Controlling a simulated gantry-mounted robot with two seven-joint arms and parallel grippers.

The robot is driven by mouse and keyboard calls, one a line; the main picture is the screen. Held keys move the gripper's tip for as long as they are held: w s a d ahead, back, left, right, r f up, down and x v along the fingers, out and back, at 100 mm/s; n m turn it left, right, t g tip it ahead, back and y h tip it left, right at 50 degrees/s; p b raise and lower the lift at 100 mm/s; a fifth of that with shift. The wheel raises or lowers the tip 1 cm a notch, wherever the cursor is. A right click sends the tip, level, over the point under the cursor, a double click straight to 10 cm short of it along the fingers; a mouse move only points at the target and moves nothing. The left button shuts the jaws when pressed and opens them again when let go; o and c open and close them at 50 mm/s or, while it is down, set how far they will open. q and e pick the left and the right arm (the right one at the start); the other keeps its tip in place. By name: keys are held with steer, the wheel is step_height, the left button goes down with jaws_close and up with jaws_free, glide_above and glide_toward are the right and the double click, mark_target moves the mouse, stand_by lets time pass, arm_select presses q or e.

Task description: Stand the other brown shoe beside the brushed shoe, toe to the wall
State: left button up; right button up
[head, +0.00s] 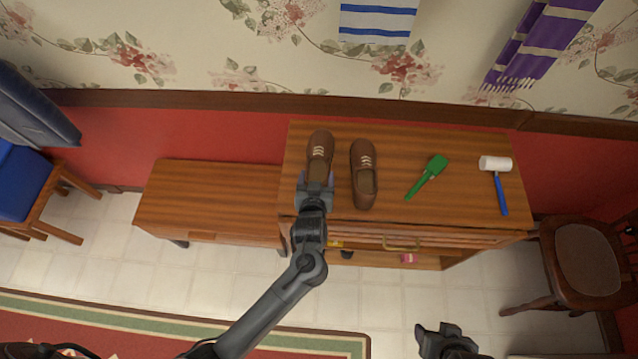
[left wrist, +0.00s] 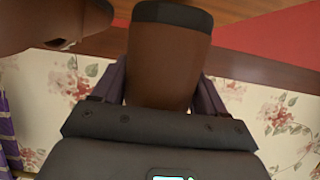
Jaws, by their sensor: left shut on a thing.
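Two brown laced shoes are side by side at the left of the wooden cabinet top (head: 480,150), toes toward the wall. My left gripper (head: 316,188) is shut on the heel end of the left brown shoe (head: 320,148), which also shows between the fingers in the left wrist view (left wrist: 168,60). I cannot tell whether this shoe rests on the top or is slightly above it. The right brown shoe (head: 363,165) stands just to its right, a small gap apart; part of it shows in the left wrist view (left wrist: 50,25). My right gripper (head: 443,333) is low in the head view, away from the cabinet, its jaws unclear.
A green brush (head: 428,176) and a white-headed mallet with a blue handle (head: 496,180) lie to the right on the cabinet top. A lower wooden bench (head: 205,195) adjoins the cabinet at left. A chair (head: 580,265) stands at right. A purple scarf (head: 535,45) hangs on the wall.

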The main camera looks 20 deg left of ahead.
mark_target(317, 178)
arm_select(q)
step_height(317, 178, down, 3)
steer(key=shift+f+b, duration=0.1)
steer(key=shift+b, duration=0.25)
steer(key=shift+f, duration=0.15)
steer(key=o, duration=1.3)
steer(key=shift+f, duration=0.1)
